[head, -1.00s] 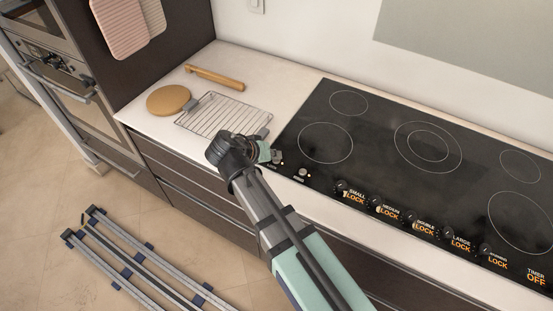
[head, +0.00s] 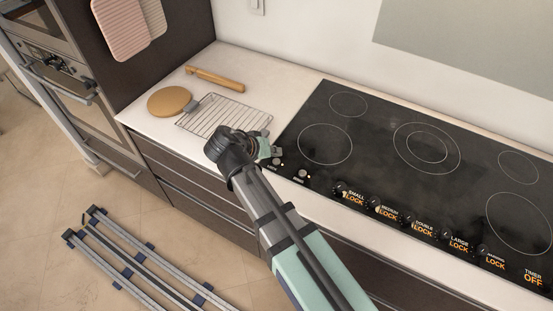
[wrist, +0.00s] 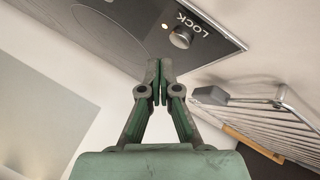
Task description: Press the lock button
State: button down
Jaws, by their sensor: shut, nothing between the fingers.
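The lock button (wrist: 181,37) is a round silver knob on the black cooktop, with the white word LOCK and a small lit dot beside it. In the head view the lock button (head: 277,161) sits at the cooktop's front left corner, close to my gripper (head: 270,149). In the wrist view my gripper (wrist: 159,70) is shut and empty. Its fingertips appear below and left of the button, apart from it in the picture. The exact height of the tips above the cooktop is hard to tell.
A second knob (head: 302,173) is right of the lock button. Several burner knobs with orange LOCK displays line the cooktop's (head: 375,160) front.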

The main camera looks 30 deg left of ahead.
aim_at(274, 162)
jog(key=shift+r+p, duration=1.15)
jog(key=shift+r, duration=1.3)
